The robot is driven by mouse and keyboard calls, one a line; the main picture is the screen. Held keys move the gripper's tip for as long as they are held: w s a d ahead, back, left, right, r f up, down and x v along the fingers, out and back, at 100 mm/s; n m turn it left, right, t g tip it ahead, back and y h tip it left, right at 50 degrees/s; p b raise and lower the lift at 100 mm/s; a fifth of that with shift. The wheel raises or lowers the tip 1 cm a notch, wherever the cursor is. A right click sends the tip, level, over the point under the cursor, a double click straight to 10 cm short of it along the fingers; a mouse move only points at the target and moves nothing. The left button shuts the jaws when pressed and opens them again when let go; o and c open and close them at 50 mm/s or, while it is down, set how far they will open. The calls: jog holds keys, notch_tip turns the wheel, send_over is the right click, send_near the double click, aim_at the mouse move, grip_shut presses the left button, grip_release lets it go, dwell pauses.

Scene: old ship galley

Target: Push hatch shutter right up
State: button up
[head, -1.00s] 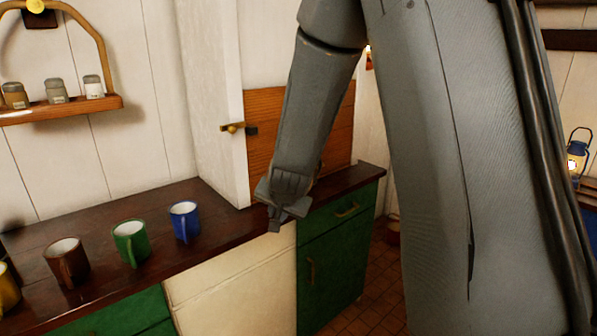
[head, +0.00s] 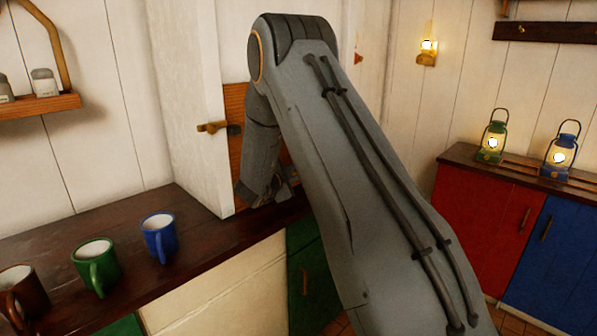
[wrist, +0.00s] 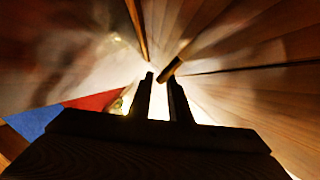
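The hatch shutter (head: 235,160) is an orange-brown wooden panel behind the counter, beside a white post. My arm covers most of it in the head view. In the wrist view its planks (wrist: 260,95) fill the right side, and a short brown wooden bar (wrist: 172,69) stands out close to the fingertips. My gripper (wrist: 161,78) has its two dark fingers a little apart, with a bright gap and nothing seen between them. In the head view my gripper (head: 268,190) is low in front of the shutter, just above the counter. Contact cannot be told.
A brass latch (head: 213,127) sticks out from the white post. Blue (head: 159,236), green (head: 96,266) and brown (head: 20,292) mugs stand on the dark counter (head: 110,226) at left. Lit lanterns (head: 492,137) stand on red and blue cabinets at right.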

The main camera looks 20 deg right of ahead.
jog(key=shift+x, duration=1.25)
grip_shut()
notch_tip(320, 180, up, 33)
jog(key=p, duration=1.2)
jog(key=shift+f, duration=0.2)
jog(key=shift+r, duration=0.1)
grip_release()
